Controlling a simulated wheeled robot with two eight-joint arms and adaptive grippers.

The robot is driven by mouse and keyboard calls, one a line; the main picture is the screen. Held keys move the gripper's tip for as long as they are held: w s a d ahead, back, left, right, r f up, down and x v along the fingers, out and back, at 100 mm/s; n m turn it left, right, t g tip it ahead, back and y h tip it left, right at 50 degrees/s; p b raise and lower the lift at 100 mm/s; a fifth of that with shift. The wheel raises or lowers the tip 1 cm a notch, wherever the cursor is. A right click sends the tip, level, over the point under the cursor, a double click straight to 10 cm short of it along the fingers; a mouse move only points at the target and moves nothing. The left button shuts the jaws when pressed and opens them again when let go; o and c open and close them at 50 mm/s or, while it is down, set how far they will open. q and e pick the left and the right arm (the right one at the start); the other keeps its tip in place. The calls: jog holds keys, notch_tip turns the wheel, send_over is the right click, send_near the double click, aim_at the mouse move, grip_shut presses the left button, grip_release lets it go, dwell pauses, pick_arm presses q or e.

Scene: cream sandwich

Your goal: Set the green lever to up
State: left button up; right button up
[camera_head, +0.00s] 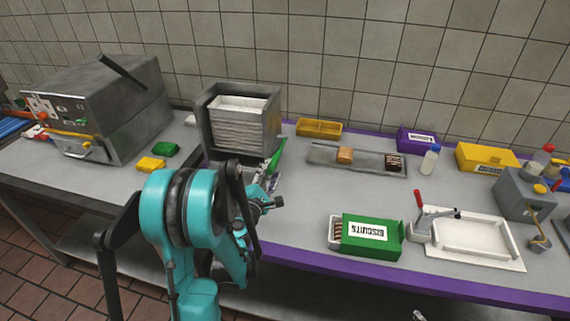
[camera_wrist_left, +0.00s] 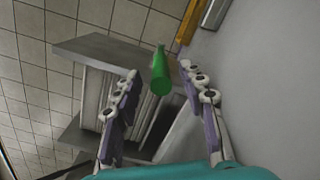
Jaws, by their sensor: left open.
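The green lever (camera_head: 275,156) is at the right side of the grey metal dispenser (camera_head: 203,125), which holds a white stack. In the head view the lever slants, its lower end partly hidden near my left gripper (camera_head: 268,187). In the left wrist view the green lever (camera_wrist_left: 161,74) lies between the two open fingers of my left gripper (camera_wrist_left: 160,78), with visible gaps on both sides. How deep the lever sits between the fingers is hard to tell.
A grey machine (camera_head: 125,110) stands at the left, with green (camera_head: 166,149) and yellow (camera_head: 151,164) blocks beside it.

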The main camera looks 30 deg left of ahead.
aim_at(278, 156)
pick_arm(q)
jog(key=shift+w+a+f, duration=0.1)
jog(key=shift+a+f, duration=0.05)
jog(key=shift+a, duration=0.1)
jog(key=w, duration=0.2)
jog(key=w+a+b, duration=0.1)
jog(key=w, duration=0.4)
jog(key=shift+w+a, duration=0.15)
jog(key=shift+w, duration=0.05)
grip_shut()
